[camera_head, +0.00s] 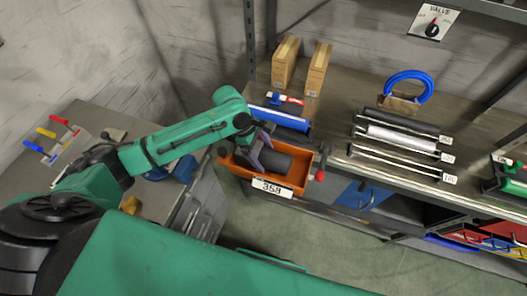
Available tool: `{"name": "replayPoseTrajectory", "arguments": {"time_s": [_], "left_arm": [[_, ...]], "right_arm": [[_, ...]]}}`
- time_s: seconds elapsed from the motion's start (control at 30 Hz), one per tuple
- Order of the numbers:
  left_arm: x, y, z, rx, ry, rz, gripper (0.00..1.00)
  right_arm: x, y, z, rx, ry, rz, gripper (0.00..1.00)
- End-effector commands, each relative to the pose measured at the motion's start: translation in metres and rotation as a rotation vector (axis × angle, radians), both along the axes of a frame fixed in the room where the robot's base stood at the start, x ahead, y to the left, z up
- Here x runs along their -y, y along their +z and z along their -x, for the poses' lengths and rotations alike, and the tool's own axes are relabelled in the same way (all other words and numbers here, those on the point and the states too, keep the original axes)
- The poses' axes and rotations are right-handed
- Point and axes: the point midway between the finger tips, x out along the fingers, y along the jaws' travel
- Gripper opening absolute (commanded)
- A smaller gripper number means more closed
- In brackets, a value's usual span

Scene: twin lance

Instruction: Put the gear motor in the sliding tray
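The orange sliding tray (299,180), with a white number label (272,188) on its front, sits at the near edge of the shelf bench. A dark grey cylinder, which looks like the gear motor (278,163), is in or just over the tray, lying roughly sideways. My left gripper (259,148) reaches over the tray's left part, with its fingers at the motor's left end. I cannot tell whether the fingers grip the motor or only stand around it, nor whether the motor touches the tray floor. My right gripper is out of view.
Two cardboard boxes (318,70) stand behind the tray, and a blue roller (278,118) lies close behind it. Several rollers (402,137) lie to the right, with a blue hose coil (407,86) behind. A red knob (320,176) is at the tray's right. A grey table (100,118) is left.

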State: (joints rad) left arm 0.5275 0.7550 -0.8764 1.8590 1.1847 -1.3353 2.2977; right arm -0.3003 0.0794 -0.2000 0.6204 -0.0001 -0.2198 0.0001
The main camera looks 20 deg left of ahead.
Motion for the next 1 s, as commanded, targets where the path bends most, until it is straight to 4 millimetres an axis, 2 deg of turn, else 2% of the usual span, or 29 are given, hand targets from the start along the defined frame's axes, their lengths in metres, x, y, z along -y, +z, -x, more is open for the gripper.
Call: {"name": "replayPoseTrajectory", "arguments": {"time_s": [0.27, 0.37, 0.73, 0.87, 1.0], "left_arm": [[0.0, 0.002, -0.001, 0.002, 0.0, 0.0, 1.0], [0.0, 0.011, -0.001, 0.006, -0.003, -0.001, 1.0], [-0.041, 0.102, -0.004, 0.004, 0.002, 0.0, 1.0], [-0.048, 0.119, -0.004, 0.002, 0.001, 0.0, 1.0], [-0.049, 0.123, -0.004, 0.0, 0.0, 0.002, 1.0]], "right_arm": [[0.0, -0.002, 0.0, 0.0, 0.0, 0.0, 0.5], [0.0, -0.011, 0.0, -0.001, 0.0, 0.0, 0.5], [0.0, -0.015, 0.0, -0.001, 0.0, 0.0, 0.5], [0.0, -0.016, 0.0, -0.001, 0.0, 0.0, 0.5], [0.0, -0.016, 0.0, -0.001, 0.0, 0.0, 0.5]]}}
